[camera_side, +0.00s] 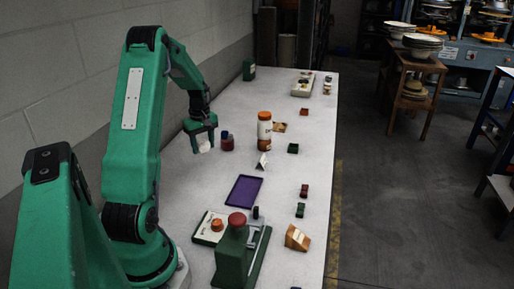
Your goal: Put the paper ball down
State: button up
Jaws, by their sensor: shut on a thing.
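The paper ball (204,146) is a small whitish lump between the fingers of my gripper (203,143). My gripper points down and is shut on it. The ball appears to be held above the light grey table (202,180), left of the small dark red and blue jar. The exact height above the table is hard to tell. Part of the ball is hidden by the green fingers.
A red and blue jar (227,142) stands close to the right of my gripper. A green press (240,250) is at the front. The wall runs along the left.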

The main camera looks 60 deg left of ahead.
aim_at(201, 154)
jog(key=shift+s+a+f, duration=0.3)
jog(key=shift+a+f, duration=0.2)
jog(key=shift+a, duration=0.2)
jog(key=shift+f, duration=2)
jog(key=shift+f, duration=0.1)
jog(key=o, duration=0.9)
notch_tip(201, 154, up, 12)
jog(key=shift+r, duration=0.15)
